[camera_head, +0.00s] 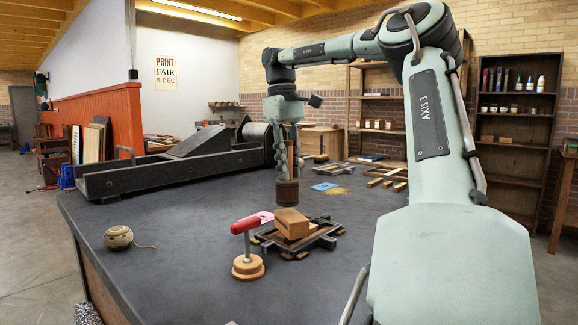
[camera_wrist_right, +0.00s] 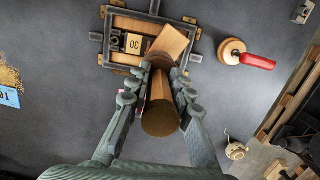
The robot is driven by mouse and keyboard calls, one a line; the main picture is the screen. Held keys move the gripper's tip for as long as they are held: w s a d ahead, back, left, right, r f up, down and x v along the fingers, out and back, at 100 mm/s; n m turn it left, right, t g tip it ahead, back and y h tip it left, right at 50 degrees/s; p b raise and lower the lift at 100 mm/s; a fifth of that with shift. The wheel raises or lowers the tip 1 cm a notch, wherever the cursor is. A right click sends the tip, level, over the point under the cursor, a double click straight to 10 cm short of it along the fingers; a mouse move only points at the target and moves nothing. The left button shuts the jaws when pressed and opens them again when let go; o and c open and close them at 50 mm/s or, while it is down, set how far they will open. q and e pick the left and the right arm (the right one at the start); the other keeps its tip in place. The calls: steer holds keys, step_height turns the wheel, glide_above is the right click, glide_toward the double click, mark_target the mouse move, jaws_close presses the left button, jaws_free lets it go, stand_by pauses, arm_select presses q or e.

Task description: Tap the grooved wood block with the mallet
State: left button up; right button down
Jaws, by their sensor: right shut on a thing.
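My right gripper (camera_head: 287,158) points down above the table and is shut on the mallet (camera_head: 288,192), a brown wooden cylinder hanging upright below the fingers. In the right wrist view the fingers (camera_wrist_right: 163,80) close around the mallet (camera_wrist_right: 160,118), whose round end faces the camera. A light brown wood block (camera_head: 292,222) rests on a dark metal frame (camera_head: 325,232) on the table, below the mallet and apart from it. The block also shows in the wrist view (camera_wrist_right: 171,41), partly behind the mallet; its groove is not clear. My left gripper is not in view.
A red-handled tool (camera_head: 250,224) on a round wooden base stands just left of the frame. A ball of twine (camera_head: 118,237) lies at the left of the table. A long dark press (camera_head: 175,170) fills the back left. The table's front middle is clear.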

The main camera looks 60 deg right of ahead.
mark_target(289, 147)
step_height(289, 147, down, 2)
steer(key=shift+b, duration=0.55)
steer(key=shift+r+p, duration=1.05)
steer(key=shift+r, duration=0.5)
steer(key=shift+r, duration=1.55)
